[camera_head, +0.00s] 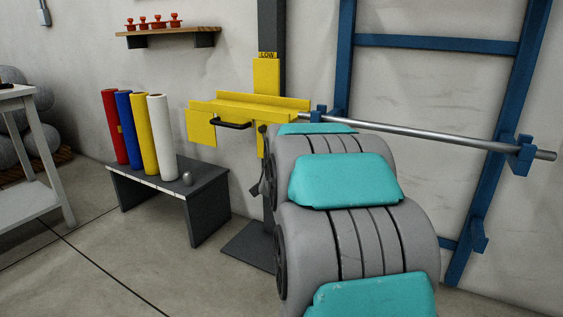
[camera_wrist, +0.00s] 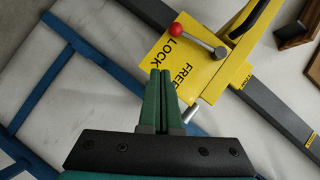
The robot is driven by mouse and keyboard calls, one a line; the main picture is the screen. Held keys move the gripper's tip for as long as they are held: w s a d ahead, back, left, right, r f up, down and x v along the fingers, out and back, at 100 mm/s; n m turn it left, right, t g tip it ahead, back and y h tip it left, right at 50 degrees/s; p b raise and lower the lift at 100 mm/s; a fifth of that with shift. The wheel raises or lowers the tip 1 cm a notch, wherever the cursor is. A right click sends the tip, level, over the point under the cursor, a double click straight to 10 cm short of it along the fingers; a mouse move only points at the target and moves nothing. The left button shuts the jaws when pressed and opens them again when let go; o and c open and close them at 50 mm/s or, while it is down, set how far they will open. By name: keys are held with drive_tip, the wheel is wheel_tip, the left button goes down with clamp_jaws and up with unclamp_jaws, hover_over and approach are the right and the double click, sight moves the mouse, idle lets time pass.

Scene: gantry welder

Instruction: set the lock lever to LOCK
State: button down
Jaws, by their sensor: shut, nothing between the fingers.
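The lock lever (camera_wrist: 201,43) is a grey bar with a red ball knob (camera_wrist: 177,30), pivoted on a yellow plate (camera_wrist: 208,78) in the wrist view. The knob end lies beside the printed word LOCK, on the side away from the word FREE. My gripper (camera_wrist: 161,72) has dark green fingers that are shut with nothing between them. In the picture its tips are below the LOCK and FREE labels, apart from the lever. In the head view the yellow carriage (camera_head: 250,104) is in sight, but I cannot make out the lever or my gripper there; my arm blocks part of that area.
A metal bar (camera_head: 440,135) runs right from the carriage to a blue frame (camera_head: 435,44). A dark post (camera_head: 272,30) stands behind the carriage. A low bench (camera_head: 170,184) with several coloured rolls is at left, under a wall shelf (camera_head: 167,33). A white table (camera_head: 25,150) stands far left.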

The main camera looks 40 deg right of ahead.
drive_tip(key=shift+v, duration=0.85)
drive_tip(key=shift+f, duration=0.1)
drive_tip(key=s+a+f+n+g+y+p, duration=0.1)
drive_tip(key=s+a+f+n+y+p, duration=0.15)
drive_tip(key=a, duration=0.65)
drive_tip(key=s+a+f+n+g+y+p, duration=0.1)
drive_tip(key=s+a+n+g+y, duration=0.2)
drive_tip(key=a, duration=0.5)
drive_tip(key=s+a+f+n+y+p, duration=0.1)
drive_tip(key=s+a+n+y+p, duration=0.25)
drive_tip(key=a, duration=0.55)
drive_tip(key=s+a+n+g+p, duration=0.1)
drive_tip(key=s+a+n+g, duration=0.2)
drive_tip(key=s, duration=0.6)
drive_tip(key=s+a+n+g+p, duration=0.1)
drive_tip(key=s+a+n+g, duration=0.2)
drive_tip(key=s, duration=0.7)
drive_tip(key=s+a+n+g+p, duration=0.1)
drive_tip(key=s+a+n+g, duration=0.2)
drive_tip(key=s, duration=0.7)
drive_tip(key=shift+n, duration=0.9)
